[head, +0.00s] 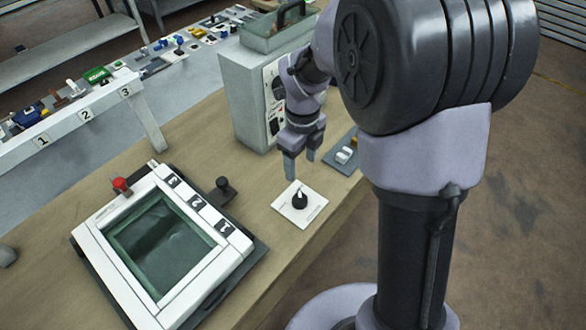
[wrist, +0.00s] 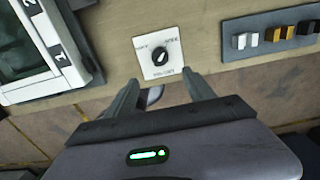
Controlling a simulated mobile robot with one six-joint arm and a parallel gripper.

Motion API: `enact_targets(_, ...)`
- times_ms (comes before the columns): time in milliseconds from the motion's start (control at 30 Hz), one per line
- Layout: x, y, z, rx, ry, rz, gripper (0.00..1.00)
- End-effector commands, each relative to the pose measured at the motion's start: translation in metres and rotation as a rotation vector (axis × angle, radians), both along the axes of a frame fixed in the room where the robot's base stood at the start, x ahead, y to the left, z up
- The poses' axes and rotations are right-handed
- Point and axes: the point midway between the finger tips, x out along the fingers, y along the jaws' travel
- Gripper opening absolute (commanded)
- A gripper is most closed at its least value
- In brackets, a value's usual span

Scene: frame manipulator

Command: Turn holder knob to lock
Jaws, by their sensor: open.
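The holder knob (head: 299,199) is a small black rotary knob on a square white plate (head: 291,213) lying on the wooden table. In the wrist view the knob (wrist: 159,58) sits at the upper middle, with small lettering around it that I cannot read fully. My gripper (head: 301,168) hangs above and behind the plate in the head view, fingers pointing down. Its two fingers also show in the wrist view (wrist: 162,82), spread apart and empty, below the knob in the picture. The fingers do not touch the knob.
A white frame holder with a dark green panel (head: 160,243) lies left of the knob, with a red knob (head: 121,185) and a black knob (head: 223,187) at its edges. A grey box (head: 245,95) stands behind. A switch panel (head: 345,153) lies right of my gripper.

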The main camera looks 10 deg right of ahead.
Motion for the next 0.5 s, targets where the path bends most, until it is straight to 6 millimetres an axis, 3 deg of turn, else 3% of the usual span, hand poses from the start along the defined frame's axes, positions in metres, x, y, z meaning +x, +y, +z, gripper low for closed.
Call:
enact_targets(100,-0.002,0.0,-0.041,0.0,0.005,0.002,0.62)
enact_targets(300,-0.002,0.0,-0.102,0.001,0.004,0.003,0.62)
enact_targets(500,-0.001,0.0,-0.142,0.0,0.001,0.003,0.62)
